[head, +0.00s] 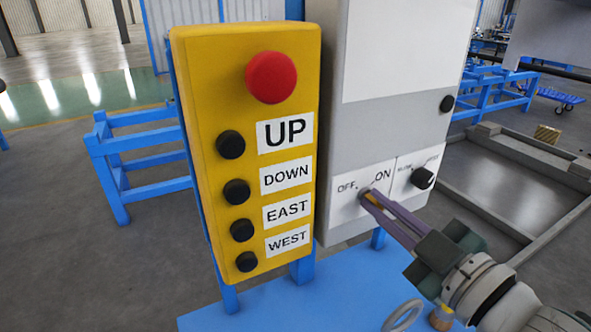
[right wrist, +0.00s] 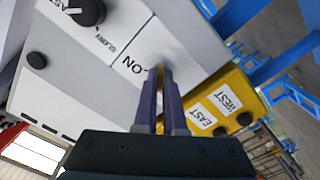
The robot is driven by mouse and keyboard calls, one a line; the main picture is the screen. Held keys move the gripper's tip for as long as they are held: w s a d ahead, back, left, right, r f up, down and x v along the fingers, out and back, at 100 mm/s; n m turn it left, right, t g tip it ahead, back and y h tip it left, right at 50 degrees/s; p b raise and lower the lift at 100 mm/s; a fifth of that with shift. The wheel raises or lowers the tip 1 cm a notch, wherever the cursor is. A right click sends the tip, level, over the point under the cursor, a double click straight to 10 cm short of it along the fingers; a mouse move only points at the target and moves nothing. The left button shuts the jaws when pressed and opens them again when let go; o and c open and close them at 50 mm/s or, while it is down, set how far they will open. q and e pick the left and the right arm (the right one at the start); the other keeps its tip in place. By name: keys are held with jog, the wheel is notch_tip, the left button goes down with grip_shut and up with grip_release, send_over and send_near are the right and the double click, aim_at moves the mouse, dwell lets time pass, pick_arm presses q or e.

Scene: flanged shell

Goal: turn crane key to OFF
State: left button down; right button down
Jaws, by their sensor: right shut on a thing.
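The crane key (head: 369,195) sits in its switch on the lower front of a grey control box (head: 378,125). A white label beside it reads OFF on the left and ON on the right. My right gripper (head: 374,200) reaches in from the lower right and is shut on the key. Its fingers hide most of the key, so I cannot tell which way the key points. In the right wrist view the fingers (right wrist: 160,82) meet at the switch beside the ON label. My left gripper is not in view.
A yellow pendant (head: 290,105) with a red button (head: 270,77) and several black buttons stands just left of the box. A black selector knob (head: 422,178) is close right of the key. A blue surface (head: 270,312) lies below. Blue stands (head: 140,160) are behind.

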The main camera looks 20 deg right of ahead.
jog(key=shift+n, duration=0.6)
jog(key=c, duration=1)
grip_release()
jog(key=s+b, duration=0.1)
jog(key=s, duration=0.9)
jog(key=shift+d, duration=0.4)
jog(key=shift+w, duration=0.1)
